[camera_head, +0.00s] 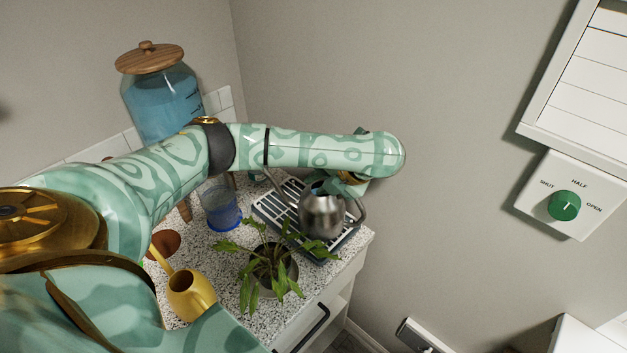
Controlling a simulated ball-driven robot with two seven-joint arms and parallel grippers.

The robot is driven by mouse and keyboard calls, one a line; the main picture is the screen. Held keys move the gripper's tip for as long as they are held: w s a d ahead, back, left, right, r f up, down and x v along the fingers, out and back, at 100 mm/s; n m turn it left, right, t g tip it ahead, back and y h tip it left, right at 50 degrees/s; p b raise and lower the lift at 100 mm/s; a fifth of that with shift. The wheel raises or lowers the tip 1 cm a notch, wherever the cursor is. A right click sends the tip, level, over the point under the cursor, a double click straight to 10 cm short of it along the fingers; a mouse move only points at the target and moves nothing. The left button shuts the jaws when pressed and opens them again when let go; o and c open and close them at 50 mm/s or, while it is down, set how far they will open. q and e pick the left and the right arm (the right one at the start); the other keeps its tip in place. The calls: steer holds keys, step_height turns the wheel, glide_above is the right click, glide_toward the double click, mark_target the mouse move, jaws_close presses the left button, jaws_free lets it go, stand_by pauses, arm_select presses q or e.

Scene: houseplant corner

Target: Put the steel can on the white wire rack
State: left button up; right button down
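The steel can (322,216), a round grey metal watering can with a handle and a thin spout, is at the right end of the worktop. It is over the white wire rack (268,208), whose white bars show over a dark tray. I cannot tell whether the can rests on the bars or hangs just above them. My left gripper (345,187) points down at the can's top, close to its rim and handle. My own forearm hides most of this gripper, so its grip is unclear. My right gripper is out of view.
A leafy potted plant (270,270) stands in front of the rack, its leaves close to the can. A yellow watering can (190,293), a blue glass (220,207) and a large water jar (161,100) stand to the left. A green dial (564,205) is on the right wall.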

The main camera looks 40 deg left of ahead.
arm_select(q)
steer(key=p+v, duration=0.5)
steer(key=v, duration=0.5)
